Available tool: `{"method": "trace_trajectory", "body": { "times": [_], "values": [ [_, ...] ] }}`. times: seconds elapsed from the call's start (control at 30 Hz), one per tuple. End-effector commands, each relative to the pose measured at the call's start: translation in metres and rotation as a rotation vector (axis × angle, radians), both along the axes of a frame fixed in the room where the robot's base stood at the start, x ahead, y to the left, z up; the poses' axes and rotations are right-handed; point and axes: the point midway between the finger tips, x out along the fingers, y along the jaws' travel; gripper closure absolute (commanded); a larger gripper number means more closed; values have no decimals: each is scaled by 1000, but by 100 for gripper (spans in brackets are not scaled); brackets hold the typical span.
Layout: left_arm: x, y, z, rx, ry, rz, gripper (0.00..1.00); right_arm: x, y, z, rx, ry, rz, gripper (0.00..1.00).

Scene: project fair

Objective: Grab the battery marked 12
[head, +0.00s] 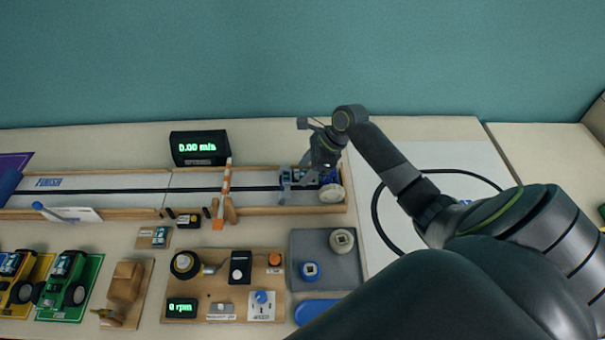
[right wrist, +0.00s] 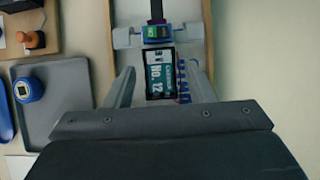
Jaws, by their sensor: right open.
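The battery (right wrist: 160,82) has a teal label reading "No. 12". In the right wrist view it sits in the body of a small car, which stands on the track. In the head view the car (head: 331,193) is at the right end of the track, and my gripper and arm hide much of it, so I cannot make out the battery there. My right gripper (head: 310,178) is open above the car. In the right wrist view the fingers of the right gripper (right wrist: 162,88) are on either side of the battery, apart from it. My left gripper is not in view.
A wooden-edged track (head: 120,188) runs left, with a striped barrier (head: 226,190) across it and a speed display (head: 199,148) behind. A grey tray (head: 340,274) with round parts lies in front of the car. A black cable loops over the white sheet (head: 440,155) at right.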

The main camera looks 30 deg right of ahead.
Motion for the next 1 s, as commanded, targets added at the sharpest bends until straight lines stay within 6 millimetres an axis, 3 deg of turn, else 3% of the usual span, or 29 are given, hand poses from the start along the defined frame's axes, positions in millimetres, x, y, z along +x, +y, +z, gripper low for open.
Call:
{"method": "trace_trajectory", "body": {
  "times": [0.2, 0.57, 0.83, 1.0],
  "values": [
    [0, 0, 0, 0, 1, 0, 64, 0, 0, 0, 0, -1, 0, 53],
    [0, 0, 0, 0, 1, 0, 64, 0, 0, 0, -1, -1, 0, 99],
    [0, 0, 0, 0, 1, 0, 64, 0, 0, 5, -1, -2, 1, 99],
    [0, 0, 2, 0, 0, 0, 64, 1, -1, 32, -4, -5, 2, 99]
  ]
}}
